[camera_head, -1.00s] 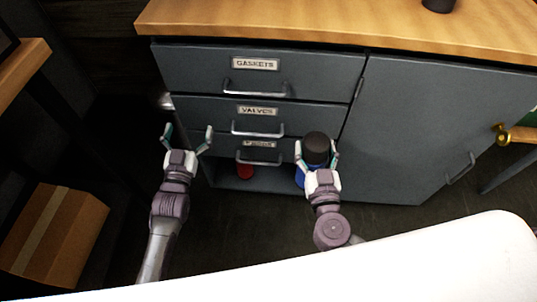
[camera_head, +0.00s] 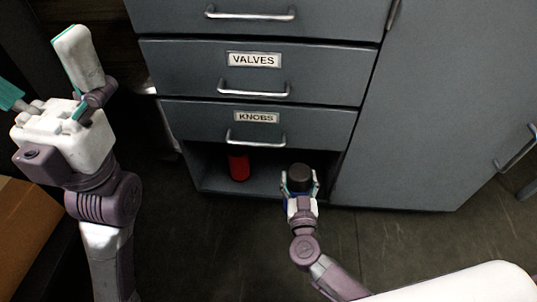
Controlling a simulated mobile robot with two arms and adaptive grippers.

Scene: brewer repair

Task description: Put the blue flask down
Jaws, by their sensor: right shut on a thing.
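The blue flask has a dark cap (camera_head: 300,175); only a little of its blue body shows below, as my gripper hides the rest. My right gripper (camera_head: 301,184) is shut around the flask, one finger on each side. The flask looks upright at the right front of the open bottom compartment (camera_head: 212,180) of the grey cabinet. I cannot tell whether it touches the compartment floor. My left gripper (camera_head: 45,78) is open and empty, large and close to the camera at the left, away from the flask.
A red container (camera_head: 238,167) stands in the compartment, left of the flask. Above are closed drawers labelled KNOBS (camera_head: 256,118) and VALVES (camera_head: 254,60). A grey cabinet door (camera_head: 440,100) is at the right. A cardboard box (camera_head: 22,235) is at the lower left.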

